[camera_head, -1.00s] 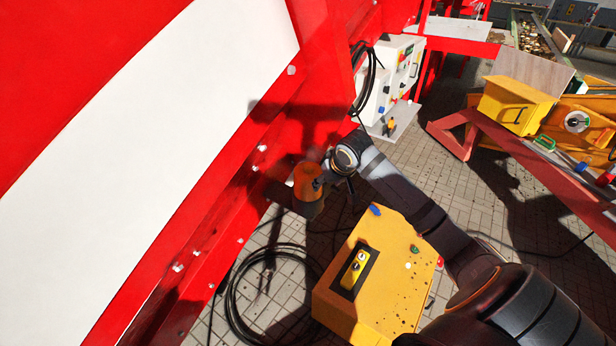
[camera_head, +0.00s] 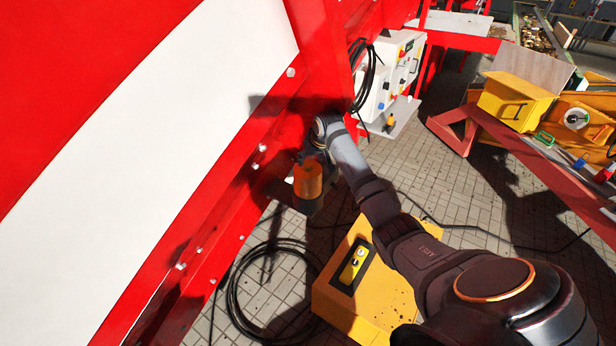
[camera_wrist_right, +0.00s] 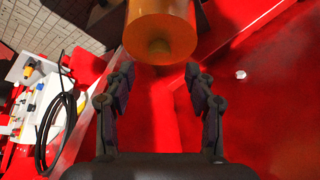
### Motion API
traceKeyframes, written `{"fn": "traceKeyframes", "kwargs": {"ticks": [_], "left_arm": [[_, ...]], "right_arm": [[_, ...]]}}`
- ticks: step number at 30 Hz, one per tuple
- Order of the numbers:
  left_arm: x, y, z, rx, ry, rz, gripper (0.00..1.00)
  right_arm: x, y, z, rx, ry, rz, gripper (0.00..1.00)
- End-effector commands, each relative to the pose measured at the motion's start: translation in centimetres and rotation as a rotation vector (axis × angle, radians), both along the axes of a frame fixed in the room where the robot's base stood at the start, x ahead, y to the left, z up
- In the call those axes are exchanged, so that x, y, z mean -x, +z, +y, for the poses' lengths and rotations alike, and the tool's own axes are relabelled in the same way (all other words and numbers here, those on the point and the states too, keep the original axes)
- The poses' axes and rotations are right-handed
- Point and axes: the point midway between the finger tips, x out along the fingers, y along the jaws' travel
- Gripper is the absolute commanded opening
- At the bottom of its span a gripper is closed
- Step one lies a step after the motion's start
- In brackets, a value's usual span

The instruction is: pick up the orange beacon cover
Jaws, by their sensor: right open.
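The orange beacon cover (camera_head: 308,181) is a cylinder beside the red steel frame in the head view. In the right wrist view the cover (camera_wrist_right: 160,32) shows large at the top, its round end towards the camera. My right gripper (camera_wrist_right: 157,75) is open, its two dark fingers spread, with the cover just beyond the fingertips and roughly centred between them. Nothing is between the fingers. In the head view the gripper is largely hidden behind my wrist and in shadow. My left gripper is in neither view.
The red frame (camera_head: 215,225) with its white panel stands directly beside the cover. A white control box (camera_head: 397,72) with a looped black cable (camera_head: 366,75) is behind. A yellow box (camera_head: 340,300) and coiled black cable (camera_head: 243,300) lie below. A red beam (camera_head: 530,158) runs at right.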

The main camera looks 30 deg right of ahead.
Motion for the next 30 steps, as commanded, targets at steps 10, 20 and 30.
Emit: {"fn": "traceKeyframes", "kwargs": {"ticks": [10, 20, 30], "left_arm": [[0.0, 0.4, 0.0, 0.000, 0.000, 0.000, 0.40], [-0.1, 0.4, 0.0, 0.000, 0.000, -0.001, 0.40], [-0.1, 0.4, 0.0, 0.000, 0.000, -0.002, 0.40]], "right_arm": [[-2.0, -4.0, -0.4, 0.000, 0.000, 0.005, 0.55], [-1.9, -4.0, -0.4, 0.000, 0.000, 0.005, 0.33], [-1.9, -4.1, -0.4, 0.000, 0.000, 0.006, 0.00]]}}
